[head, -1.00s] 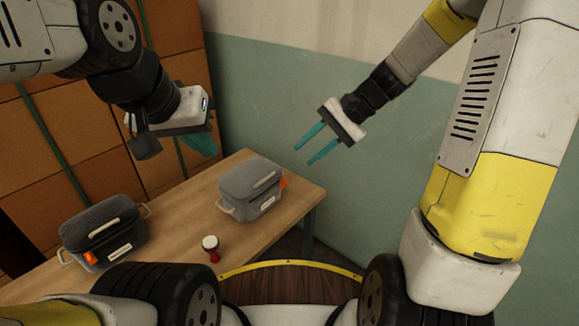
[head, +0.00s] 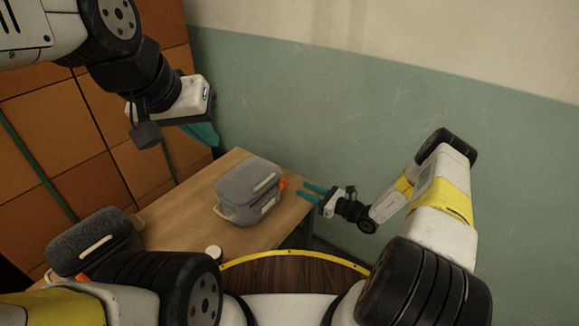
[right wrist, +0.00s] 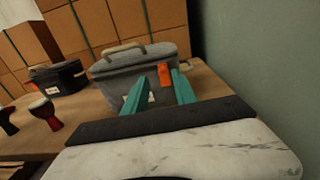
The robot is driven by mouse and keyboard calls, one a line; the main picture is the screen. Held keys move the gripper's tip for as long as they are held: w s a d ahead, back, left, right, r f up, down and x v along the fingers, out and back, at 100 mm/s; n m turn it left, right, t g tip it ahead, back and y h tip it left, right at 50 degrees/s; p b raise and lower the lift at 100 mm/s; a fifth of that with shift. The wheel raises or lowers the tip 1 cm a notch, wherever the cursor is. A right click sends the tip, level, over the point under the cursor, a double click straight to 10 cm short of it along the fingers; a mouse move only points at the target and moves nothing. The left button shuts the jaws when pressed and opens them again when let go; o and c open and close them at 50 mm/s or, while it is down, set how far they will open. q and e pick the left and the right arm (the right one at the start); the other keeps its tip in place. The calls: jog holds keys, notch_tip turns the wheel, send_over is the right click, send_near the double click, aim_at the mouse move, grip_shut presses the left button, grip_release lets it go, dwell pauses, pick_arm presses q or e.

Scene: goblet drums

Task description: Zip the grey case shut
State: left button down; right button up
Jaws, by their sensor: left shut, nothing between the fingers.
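The grey case (head: 247,192) stands on the table with its lid down and a pale handle on top. An orange tab (head: 283,184) sticks out at its right end; in the right wrist view the tab (right wrist: 165,75) appears between my fingertips. My right gripper (head: 303,191) is open, its teal fingers pointing at the tab from the right. It also fills the lower right wrist view (right wrist: 160,78). I see no grip on the tab. My left gripper (head: 205,135) is shut and empty, above and left of the case. Whether the zip gapes is too small to tell.
A darker case (head: 92,243) stands at the table's left, partly behind my own body. A goblet drum (head: 213,252) stands near the table's front edge; the right wrist view shows it red and black (right wrist: 45,113). The wooden table (head: 180,215) is bare between the cases. A green wall (head: 400,110) rises behind.

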aim_at(285, 182)
jog(key=x, duration=0.7)
jog(key=shift+w+a+f, duration=0.25)
jog(key=shift+w+f, duration=0.05)
jog(key=shift+w, duration=0.1)
grip_shut()
dwell(1.1)
